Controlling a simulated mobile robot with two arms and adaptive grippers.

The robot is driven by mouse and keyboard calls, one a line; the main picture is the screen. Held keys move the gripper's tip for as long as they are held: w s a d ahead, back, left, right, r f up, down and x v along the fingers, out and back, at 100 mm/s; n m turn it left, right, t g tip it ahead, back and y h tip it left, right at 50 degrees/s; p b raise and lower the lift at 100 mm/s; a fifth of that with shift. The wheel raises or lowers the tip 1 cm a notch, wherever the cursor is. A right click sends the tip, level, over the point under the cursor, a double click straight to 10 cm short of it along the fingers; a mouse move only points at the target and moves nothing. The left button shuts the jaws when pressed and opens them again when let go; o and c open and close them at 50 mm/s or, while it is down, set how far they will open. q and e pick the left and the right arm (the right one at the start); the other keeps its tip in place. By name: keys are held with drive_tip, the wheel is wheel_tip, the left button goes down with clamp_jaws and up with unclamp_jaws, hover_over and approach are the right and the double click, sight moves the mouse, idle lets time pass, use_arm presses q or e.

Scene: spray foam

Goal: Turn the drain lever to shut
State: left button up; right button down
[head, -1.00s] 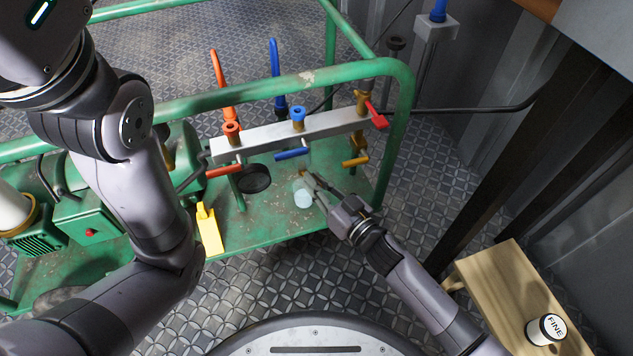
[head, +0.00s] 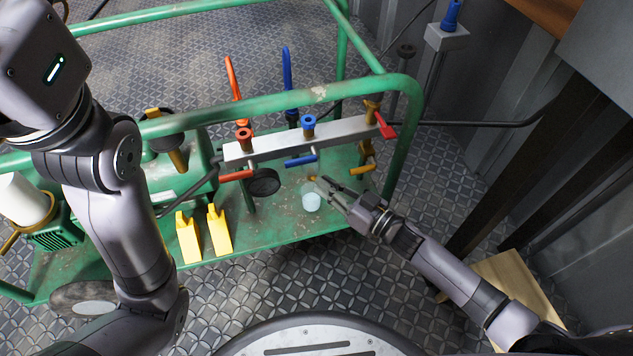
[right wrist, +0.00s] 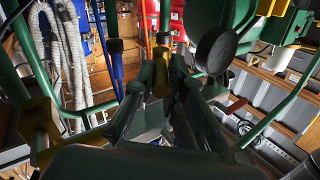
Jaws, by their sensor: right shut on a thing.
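My right gripper (head: 319,183) is at the front of the green cart, below the grey manifold bar (head: 300,137). Its fingers are shut on a small orange-yellow piece (head: 312,178), which I take to be the drain lever. In the right wrist view the two fingertips (right wrist: 163,82) meet at a yellow piece (right wrist: 162,68). The fingers cover much of it, so its turn angle is hard to tell. A pale blue cup (head: 311,202) stands just below the fingertips. My left gripper is out of view; only its arm shows.
On the bar are a red valve (head: 244,136), a blue valve (head: 308,123) and a brass valve with a red handle (head: 386,129). Two yellow wedges (head: 188,240) stand left of the cup.

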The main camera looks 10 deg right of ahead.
drive_tip(key=shift+f+n, duration=0.1)
drive_tip(key=shift+n, duration=0.2)
drive_tip(key=c, duration=1.6)
unclamp_jaws()
drive_tip(key=shift+c, duration=0.2)
drive_tip(key=shift+o, duration=0.2)
drive_tip(key=shift+s+d, duration=0.1)
drive_tip(key=shift+d, duration=0.05)
drive_tip(key=v, duration=1.1)
drive_tip(key=shift+s+d, duration=0.15)
drive_tip(key=shift+d, duration=0.2)
drive_tip(key=shift+c, duration=0.3)
